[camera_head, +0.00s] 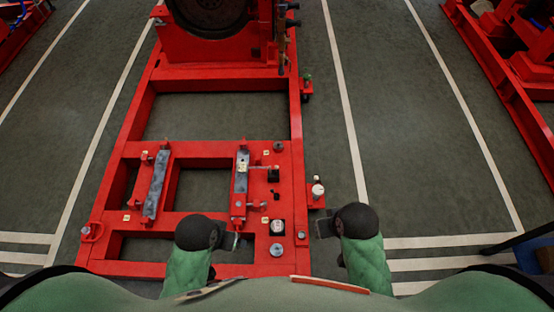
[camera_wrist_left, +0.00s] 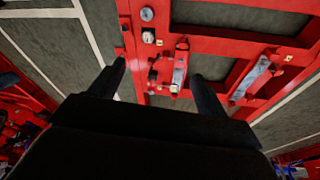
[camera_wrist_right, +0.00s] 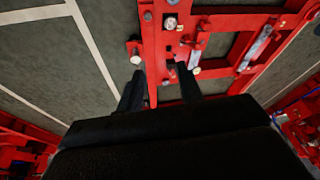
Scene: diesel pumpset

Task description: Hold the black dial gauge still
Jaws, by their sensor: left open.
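My left gripper (camera_head: 237,240) is open and empty, left of the white-faced piece. My right gripper (camera_head: 322,227) is open and empty, right of the frame. Neither visibly touches the white-faced piece.
Two grey bars (camera_head: 156,184) (camera_head: 241,172) are mounted on the frame. A side bracket (camera_head: 317,198) with a white-topped knob juts out right. A large dark wheel (camera_head: 210,12) stands at the far end.

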